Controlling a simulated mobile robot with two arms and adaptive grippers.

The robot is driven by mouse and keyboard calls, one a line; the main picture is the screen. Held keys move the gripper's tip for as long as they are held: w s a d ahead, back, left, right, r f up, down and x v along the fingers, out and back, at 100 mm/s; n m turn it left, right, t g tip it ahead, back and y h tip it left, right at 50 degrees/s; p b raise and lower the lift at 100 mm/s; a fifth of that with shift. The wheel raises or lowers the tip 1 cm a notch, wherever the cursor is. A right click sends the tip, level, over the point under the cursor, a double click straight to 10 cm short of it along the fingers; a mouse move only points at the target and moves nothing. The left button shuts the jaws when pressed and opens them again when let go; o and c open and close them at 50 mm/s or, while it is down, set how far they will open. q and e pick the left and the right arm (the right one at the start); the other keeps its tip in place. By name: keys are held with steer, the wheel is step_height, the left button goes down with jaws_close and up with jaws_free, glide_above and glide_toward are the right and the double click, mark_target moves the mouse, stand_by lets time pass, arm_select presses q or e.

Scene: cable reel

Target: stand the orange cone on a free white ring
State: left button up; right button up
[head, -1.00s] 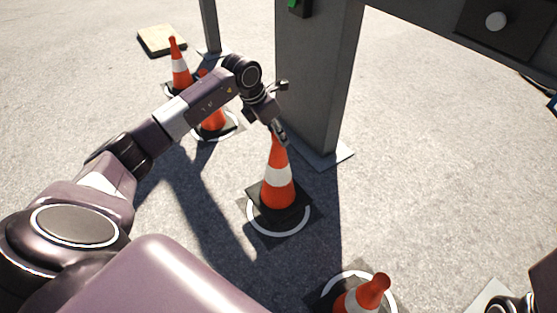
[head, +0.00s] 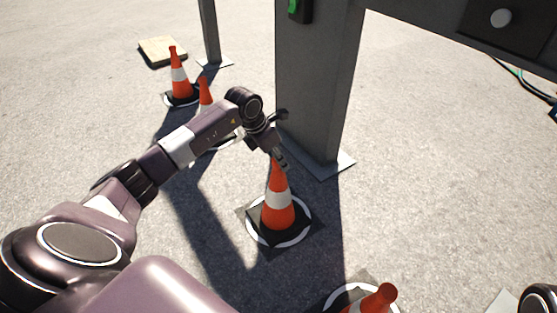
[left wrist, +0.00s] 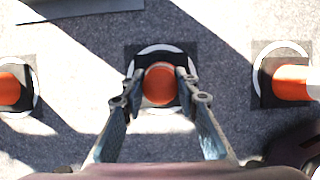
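An orange cone (head: 279,213) with a white band stands upright, its black base over a white ring (head: 249,228) on a dark square mat. My left gripper (head: 281,163) is at the top of this cone. In the left wrist view its fingertips (left wrist: 160,82) stand on opposite sides of the cone's round orange top (left wrist: 160,86) and look closed against it; any tiny gap is too small to see. The white ring shows around the base there. My right gripper is out of view.
Another cone (head: 377,301) stands on a ring at the bottom, cut by the frame. Two more cones, one at the back left (head: 180,82) and one partly behind my arm (head: 205,92), stand on rings. A grey post (head: 315,90) rises close behind the middle cone.

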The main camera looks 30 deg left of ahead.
arm_select(q)
steer(key=o, duration=0.4)
steer(key=shift+r, duration=0.1)
